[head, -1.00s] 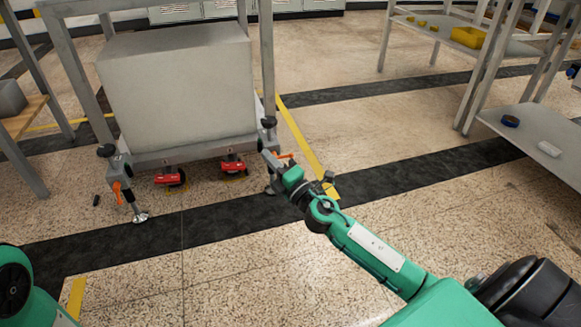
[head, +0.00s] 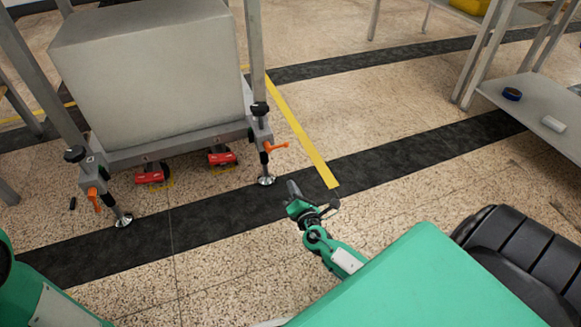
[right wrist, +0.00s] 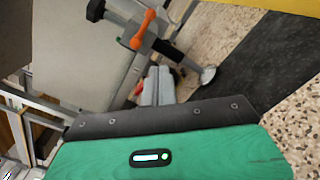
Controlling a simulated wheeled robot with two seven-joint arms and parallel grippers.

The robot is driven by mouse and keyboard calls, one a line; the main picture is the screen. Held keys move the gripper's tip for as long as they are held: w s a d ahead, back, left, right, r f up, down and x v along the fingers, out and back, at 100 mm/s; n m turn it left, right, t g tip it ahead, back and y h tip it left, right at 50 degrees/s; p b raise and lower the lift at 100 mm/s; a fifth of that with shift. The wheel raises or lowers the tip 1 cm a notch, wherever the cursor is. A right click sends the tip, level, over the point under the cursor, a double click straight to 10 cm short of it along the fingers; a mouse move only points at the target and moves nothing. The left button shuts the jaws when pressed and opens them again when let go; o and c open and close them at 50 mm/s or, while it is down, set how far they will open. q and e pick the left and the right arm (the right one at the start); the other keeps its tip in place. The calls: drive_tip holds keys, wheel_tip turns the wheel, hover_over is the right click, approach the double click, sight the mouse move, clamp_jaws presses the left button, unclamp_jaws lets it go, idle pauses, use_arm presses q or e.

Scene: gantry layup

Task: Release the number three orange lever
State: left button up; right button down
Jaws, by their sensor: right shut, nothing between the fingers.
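Two orange levers show on the cart's front feet in the head view. The right lever (head: 277,146) sticks out sideways to the right from its grey bracket. The left lever (head: 94,200) hangs downward. I cannot read any number on them. My right gripper (head: 292,188) is shut and empty, below and right of the right foot and apart from its lever. In the right wrist view, an orange lever (right wrist: 142,30) lies beyond the shut grey fingers (right wrist: 157,85), with a gap between them. My left gripper is out of view.
The cart carries a large grey block (head: 150,75). Two red casters (head: 222,158) stand under its front edge, between the levelling feet. A grey shelf rack (head: 535,110) stands at the right. The floor between is open, crossed by a black band (head: 400,165) and yellow tape (head: 300,135).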

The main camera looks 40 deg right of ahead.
drive_tip(key=b, duration=0.2)
approach(278, 147)
drive_tip(key=w+f, duration=0.3)
drive_tip(key=f, duration=0.1)
drive_tip(key=w+d, duration=0.1)
drive_tip(key=d+r, duration=0.1)
drive_tip(key=w+d, duration=0.1)
drive_tip(key=shift+w+d+r, duration=0.15)
drive_tip(key=shift+w+r, duration=0.2)
